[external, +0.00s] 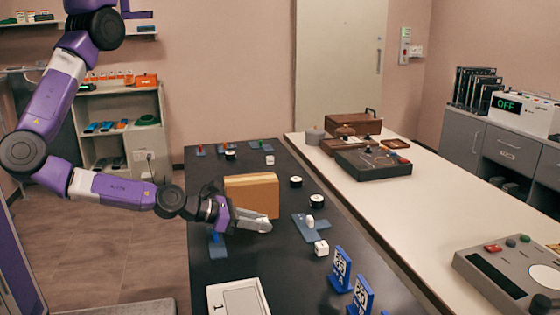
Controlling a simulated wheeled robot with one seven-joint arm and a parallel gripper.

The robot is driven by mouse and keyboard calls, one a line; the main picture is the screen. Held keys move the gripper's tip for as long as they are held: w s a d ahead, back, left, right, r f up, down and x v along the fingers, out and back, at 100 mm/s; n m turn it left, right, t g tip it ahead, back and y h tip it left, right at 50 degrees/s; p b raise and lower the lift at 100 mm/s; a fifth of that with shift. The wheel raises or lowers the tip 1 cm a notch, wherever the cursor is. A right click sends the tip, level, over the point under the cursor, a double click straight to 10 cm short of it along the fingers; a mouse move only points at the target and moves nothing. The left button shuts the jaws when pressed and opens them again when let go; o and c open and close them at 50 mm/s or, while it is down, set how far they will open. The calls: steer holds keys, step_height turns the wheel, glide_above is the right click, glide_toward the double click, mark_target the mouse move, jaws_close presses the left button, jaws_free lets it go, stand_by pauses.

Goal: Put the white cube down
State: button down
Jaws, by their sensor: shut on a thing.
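My gripper (266,226) is low over the black table (270,270), in front of a tan box. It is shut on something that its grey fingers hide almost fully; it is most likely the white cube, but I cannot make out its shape. One small white cube with a dark mark (321,248) sits on the table to the right of my gripper. Another small white cube (270,160) is at the far end of the table.
The tan box (252,193) stands close behind my gripper. A blue plate with a white peg (311,225) is to its right, and blue marker stands (341,268) are at front right. A white-framed panel (238,298) lies in front. Bare table lies between them.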

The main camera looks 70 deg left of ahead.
mark_target(260, 245)
steer(key=shift+f, duration=2.45)
steer(key=c, duration=1.1)
jaws_free()
steer(key=shift+c, duration=0.2)
